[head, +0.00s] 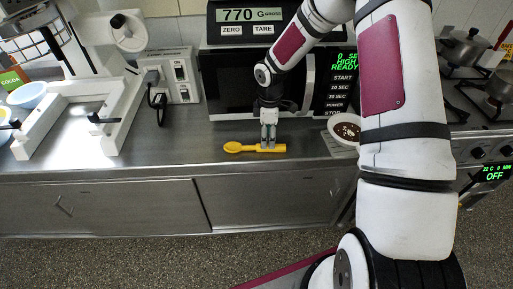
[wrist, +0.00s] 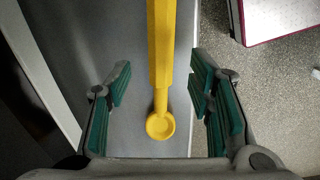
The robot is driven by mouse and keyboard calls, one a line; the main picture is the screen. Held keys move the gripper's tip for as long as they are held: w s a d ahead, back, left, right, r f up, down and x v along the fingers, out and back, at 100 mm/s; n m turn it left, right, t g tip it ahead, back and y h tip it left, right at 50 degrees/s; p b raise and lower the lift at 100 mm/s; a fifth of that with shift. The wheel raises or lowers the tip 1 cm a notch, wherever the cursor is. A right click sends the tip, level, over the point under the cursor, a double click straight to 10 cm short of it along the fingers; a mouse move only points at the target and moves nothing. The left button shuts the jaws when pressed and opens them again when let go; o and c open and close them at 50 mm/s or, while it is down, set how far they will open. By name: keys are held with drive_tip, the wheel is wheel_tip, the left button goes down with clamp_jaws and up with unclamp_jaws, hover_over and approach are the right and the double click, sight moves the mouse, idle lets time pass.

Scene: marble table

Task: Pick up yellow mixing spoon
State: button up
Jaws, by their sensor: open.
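The yellow mixing spoon (head: 238,148) lies flat on the steel counter near its front edge, bowl to the left and thick handle to the right in the head view. In the wrist view the spoon (wrist: 161,50) runs up the picture between my fingers, its round bowl near the bottom. My gripper (head: 268,146) points down at the handle, its tips partly overlapping it in the head view. In the wrist view my gripper (wrist: 160,88) is open, with green pads to either side of the spoon and visible gaps. Exact fingertip height is unclear.
The steel counter (head: 190,148) is clear left of the spoon. A microwave (head: 235,98) stands behind, under a scale. A white bowl (head: 345,128) with dark contents stands to the right. A white stand machine (head: 95,60) is at left and a stove at far right.

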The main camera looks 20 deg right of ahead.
drive_tip(key=shift+a+f+p, duration=0.15)
drive_tip(key=shift+f, duration=1.05)
drive_tip(key=shift+a+f+p, duration=0.1)
drive_tip(key=shift+f+p, duration=0.05)
drive_tip(key=shift+f, duration=1)
clamp_jaws()
drive_tip(key=shift+r, duration=0.85)
drive_tip(key=shift+s+r+b, duration=0.25)
drive_tip(key=shift+r+b, duration=0.05)
drive_tip(key=shift+r, duration=0.7)
drive_tip(key=s+a+r, duration=0.1)
drive_tip(key=s, duration=1.4)
drive_tip(key=shift+s+r, duration=0.15)
drive_tip(key=shift+s, duration=0.1)
